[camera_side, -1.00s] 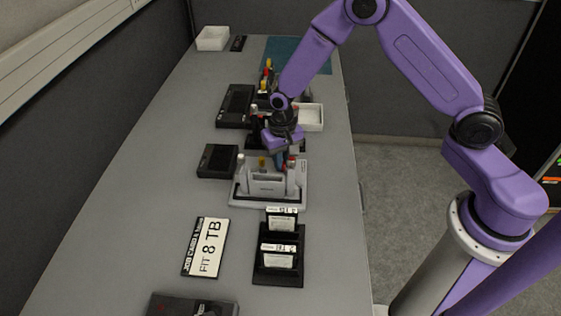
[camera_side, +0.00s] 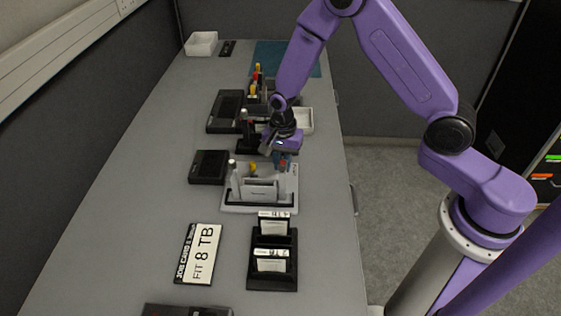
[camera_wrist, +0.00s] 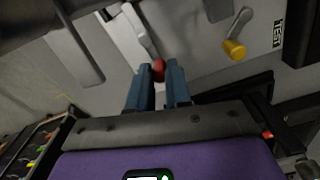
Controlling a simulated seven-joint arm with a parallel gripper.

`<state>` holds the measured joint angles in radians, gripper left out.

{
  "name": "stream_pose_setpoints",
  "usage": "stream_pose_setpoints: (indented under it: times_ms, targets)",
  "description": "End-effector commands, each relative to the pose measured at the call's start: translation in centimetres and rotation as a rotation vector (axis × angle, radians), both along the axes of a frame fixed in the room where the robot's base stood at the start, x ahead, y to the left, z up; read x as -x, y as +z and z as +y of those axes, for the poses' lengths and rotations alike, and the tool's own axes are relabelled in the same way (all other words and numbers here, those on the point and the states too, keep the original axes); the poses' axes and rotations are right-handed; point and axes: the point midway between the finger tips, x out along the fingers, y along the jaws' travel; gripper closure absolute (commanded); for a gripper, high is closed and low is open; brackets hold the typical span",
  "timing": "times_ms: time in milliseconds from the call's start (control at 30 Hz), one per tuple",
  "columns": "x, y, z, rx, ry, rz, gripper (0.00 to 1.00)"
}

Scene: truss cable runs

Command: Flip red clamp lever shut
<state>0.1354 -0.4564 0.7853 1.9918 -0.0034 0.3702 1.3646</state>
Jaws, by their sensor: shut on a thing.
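The light grey clamp fixture (camera_side: 260,203) stands on the bench below my gripper in the side view. In the wrist view, the red lever knob (camera_wrist: 158,70) sits between the blue fingertips of my gripper (camera_wrist: 158,82), at the end of a pale lever arm (camera_wrist: 141,33). My gripper is shut on the red knob. A second lever with a yellow knob (camera_wrist: 235,49) stands to the right, apart from the fingers. In the side view my gripper (camera_side: 282,161) is over the fixture's right rear part, and the red knob is hard to make out there.
A dark box (camera_side: 208,167) lies left of the fixture. A black rack with labelled cartridges (camera_side: 272,270) and a "FIT 8 TB" sign (camera_side: 199,254) lie in front. Another dark device (camera_side: 224,111) and a white tray (camera_side: 302,121) are behind. The bench's left side is mostly clear.

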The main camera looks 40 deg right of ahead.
Motion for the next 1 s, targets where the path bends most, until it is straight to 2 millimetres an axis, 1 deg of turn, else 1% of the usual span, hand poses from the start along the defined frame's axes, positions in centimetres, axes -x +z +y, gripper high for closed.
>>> stream_pose_setpoints:
  times_ms: [200,667,700,733,767,1000]
  targets:
    - [0.09,0.05,-0.18,0.000,-0.049,0.000,1.00]
    - [0.13,0.05,-0.24,0.001,-0.060,0.001,1.00]
    - [0.13,0.05,-0.24,0.001,-0.060,0.001,0.68]
    - [0.13,0.04,-0.24,0.001,-0.060,0.001,0.59]
    - [0.13,0.04,-0.24,0.001,-0.060,0.001,0.56]
    - [0.13,0.03,-0.19,0.000,-0.058,0.000,0.56]
